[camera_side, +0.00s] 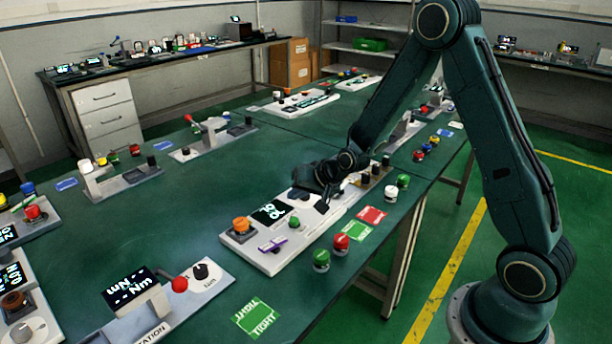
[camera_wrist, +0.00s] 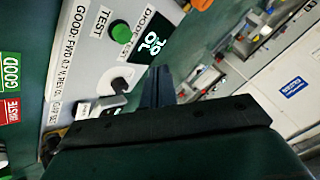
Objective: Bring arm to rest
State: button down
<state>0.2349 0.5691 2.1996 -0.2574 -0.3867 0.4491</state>
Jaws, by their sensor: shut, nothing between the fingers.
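My arm reaches in from the right of the side view, bent down over the light-coloured test panel (camera_side: 255,258) on the green table. My gripper (camera_side: 323,203) is close above the panel's middle, shut and empty. In the wrist view, the fingers of my gripper (camera_wrist: 158,82) are together beside the panel's knob (camera_wrist: 118,84). The panel's lit display (camera_wrist: 152,44) and green button (camera_wrist: 120,32) show beyond it. I cannot tell whether the fingertips touch the panel.
Red (camera_side: 341,243) and green (camera_side: 321,260) round containers stand along the table's right edge, near the red card (camera_side: 371,215) and green card (camera_side: 355,231). Another station (camera_side: 140,310) with a red-knobbed lever stands front left. The green tabletop (camera_side: 160,225) between stations is clear.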

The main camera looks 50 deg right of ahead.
dwell(0.6)
jog(key=s+a+r+n+g, duration=0.1)
jog(key=s+a+r+n, duration=0.1)
jog(key=s+r, duration=0.5)
jog(key=s+a+r+n+g, duration=0.1)
jog(key=s+a+r+n, duration=0.15)
jog(key=s+r, duration=0.4)
jog(key=s+r+n, duration=0.1)
jog(key=s+r, duration=0.2)
jog(key=s, duration=0.6)
jog(key=s+a+r+n+g+h, duration=0.1)
jog(key=s+r, duration=0.3)
jog(key=s, duration=0.5)
jog(key=shift+s+r+n+g, duration=0.2)
jog(key=shift+s+n+g, duration=0.15)
jog(key=shift+n, duration=0.3)
